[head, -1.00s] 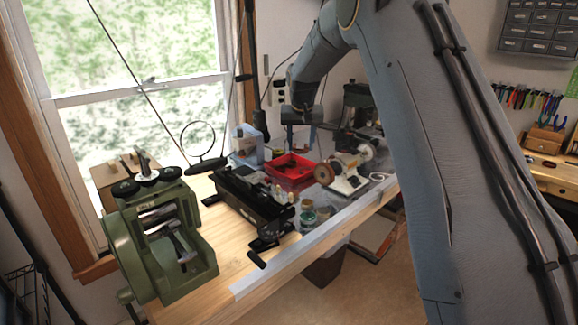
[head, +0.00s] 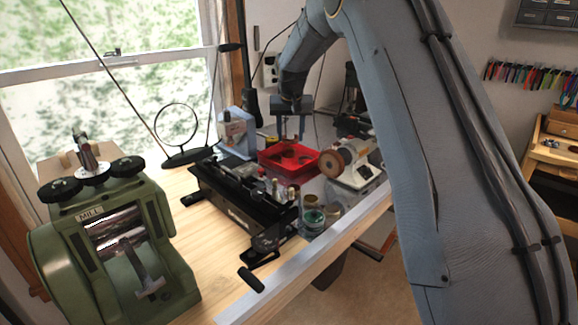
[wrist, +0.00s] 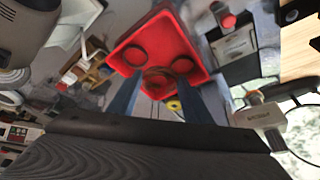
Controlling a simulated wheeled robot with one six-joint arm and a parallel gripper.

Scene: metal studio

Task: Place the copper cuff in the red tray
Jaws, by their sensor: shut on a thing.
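The red tray (head: 268,168) stands on the bench beyond the black machine. My gripper (head: 291,138) points down over the tray. In the wrist view its two fingers (wrist: 160,92) are shut on the copper cuff (wrist: 158,77), which shows between the fingertips in front of the tray's edge. I cannot tell exactly how high the cuff is above the tray floor.
A grinder with a brown wheel (head: 335,163) stands close to the tray's right. A blue-white box (head: 238,134) stands at its left. The black machine (head: 240,205) and small jars (head: 313,219) are in front. A green rolling mill (head: 110,235) stands nearer at the left.

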